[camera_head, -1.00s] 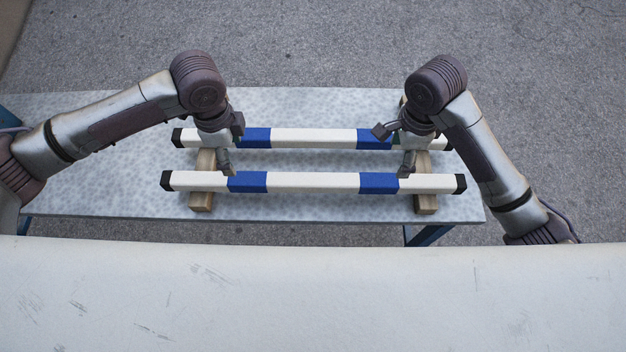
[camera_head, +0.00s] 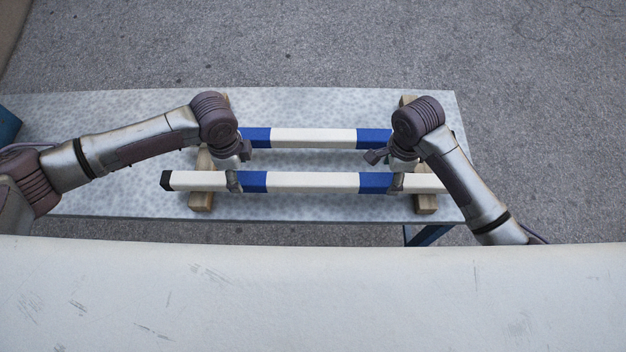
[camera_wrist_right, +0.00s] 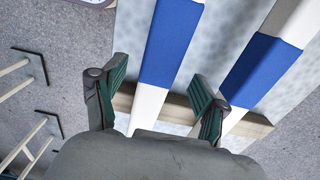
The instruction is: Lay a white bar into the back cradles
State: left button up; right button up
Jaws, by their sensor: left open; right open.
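Two white bars with blue bands lie parallel across wooden supports. The front bar (camera_head: 312,182) has a black end cap showing at left; the back bar (camera_head: 313,138) lies behind it, its ends partly hidden by my arms. My left gripper (camera_head: 238,168) is open at the front bar, by its left blue band. My right gripper (camera_head: 388,170) is open at the same bar, by its right blue band. In the right wrist view, the right gripper's green-padded fingers (camera_wrist_right: 158,102) stand apart with a bar (camera_wrist_right: 170,45) running between them. Contact is unclear.
The wooden supports (camera_head: 201,201) and (camera_head: 426,203) stand on a pale speckled table (camera_head: 310,206). Grey floor (camera_head: 330,45) lies beyond it. A broad white surface (camera_head: 310,295) fills the foreground. The left part of the table is bare.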

aim_at(241, 178)
pick_arm(q)
jog(key=shift+f, duration=2.2)
pick_arm(e)
jog(key=shift+f, duration=2.15)
pick_arm(q)
grip_shut()
pick_arm(e)
grip_shut()
pick_arm(q)
jog(key=shift+r, duration=0.1)
pick_arm(e)
jog(key=shift+r, duration=0.1)
